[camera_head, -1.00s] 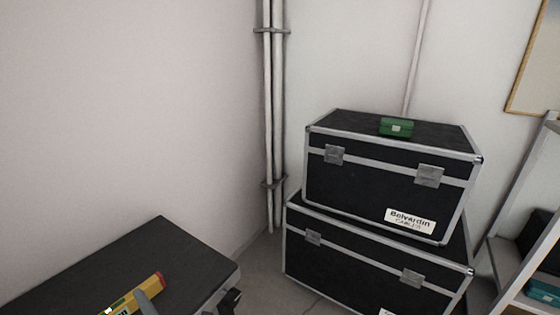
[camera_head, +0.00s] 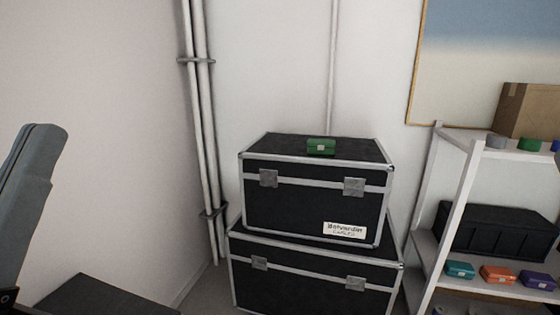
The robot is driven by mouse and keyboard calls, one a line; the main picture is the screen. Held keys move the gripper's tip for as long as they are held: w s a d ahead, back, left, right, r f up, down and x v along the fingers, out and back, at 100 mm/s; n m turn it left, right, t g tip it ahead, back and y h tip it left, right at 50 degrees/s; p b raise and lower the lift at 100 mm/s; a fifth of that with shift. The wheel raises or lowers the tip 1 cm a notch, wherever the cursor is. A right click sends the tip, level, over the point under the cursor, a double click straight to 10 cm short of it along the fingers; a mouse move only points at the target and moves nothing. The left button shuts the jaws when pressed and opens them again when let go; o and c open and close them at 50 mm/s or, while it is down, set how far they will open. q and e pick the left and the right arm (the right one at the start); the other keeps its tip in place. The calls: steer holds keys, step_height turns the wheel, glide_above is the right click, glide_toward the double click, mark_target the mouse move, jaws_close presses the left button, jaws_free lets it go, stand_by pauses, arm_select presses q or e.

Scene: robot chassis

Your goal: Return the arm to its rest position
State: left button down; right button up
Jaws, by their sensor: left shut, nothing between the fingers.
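My left gripper (camera_head: 42,140) shows at the left edge of the head view as a grey, upright, slightly tilted shape. Its fingers are together with nothing between them, and it touches nothing that I can see. Only part of it is in the picture. My right gripper is not in view.
A dark tabletop (camera_head: 105,300) shows at the lower left. Two stacked black cases (camera_head: 300,203) stand in the corner, with a small green box (camera_head: 321,146) on top. A shelf (camera_head: 457,195) with several small coloured boxes, a black bin (camera_head: 498,232) and a cardboard box (camera_head: 528,110) stands at right.

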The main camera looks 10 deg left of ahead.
arm_select(q)
step_height(320, 180, up, 37)
steer(key=p, duration=3.8)
steer(key=shift+w+r+h, duration=0.2)
steer(key=shift+w+h, duration=0.1)
steer(key=shift+w, duration=0.1)
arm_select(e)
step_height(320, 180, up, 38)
arm_select(q)
steer(key=shift+d, duration=0.1)
